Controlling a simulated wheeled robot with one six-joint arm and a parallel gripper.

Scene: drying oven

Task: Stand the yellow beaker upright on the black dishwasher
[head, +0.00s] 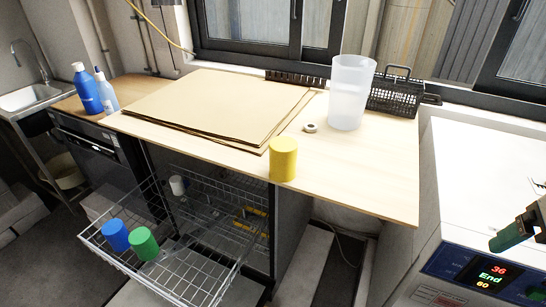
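The yellow beaker (283,160) stands vertically near the front edge of the pale wooden worktop (345,165). Its upper end looks evenly yellow; I cannot tell whether that is an open mouth or a closed base. A black appliance front (92,150), seemingly the dishwasher, is at the left under a brown top (130,88). Part of my gripper (508,236), dark green and copper, shows at the right edge in front of the white oven, well apart from the beaker. Most of it is cut off, so its opening is not visible.
A pulled-out wire rack (185,282) holds a blue beaker (115,236) and a green beaker (144,243). Blue bottles (86,90) stand on the brown top. Cardboard sheets (215,105), a translucent container (350,92) and a black basket (396,94) occupy the worktop. The white oven (480,180) is at right.

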